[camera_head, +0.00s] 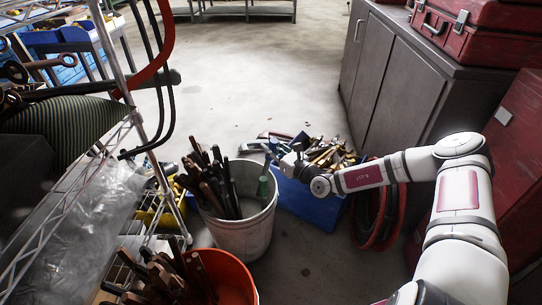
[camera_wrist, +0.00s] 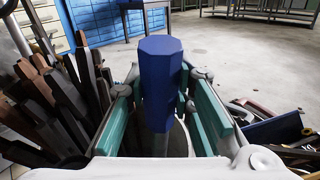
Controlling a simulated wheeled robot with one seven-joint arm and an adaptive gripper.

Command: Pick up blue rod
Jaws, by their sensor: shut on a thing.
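The blue rod (camera_wrist: 160,92) stands upright in the middle of the wrist view, with a faceted blue upper part and a grey lower part. My gripper (camera_wrist: 161,80) is shut on it, with teal pads on either side. In the head view my gripper (camera_head: 274,158) is at the right rim of the white bucket (camera_head: 250,235). A green piece (camera_head: 263,187) shows just below my gripper, at the bucket's inner right side.
Dark brown handles (camera_head: 215,180) fill the white bucket's left side. An orange bucket (camera_head: 228,275) with more handles stands in front. A blue bin (camera_head: 310,203) of tools stands to the right, beside red-and-black coils (camera_head: 377,215). A wire shelf is at left; grey cabinets (camera_head: 395,75) are at right.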

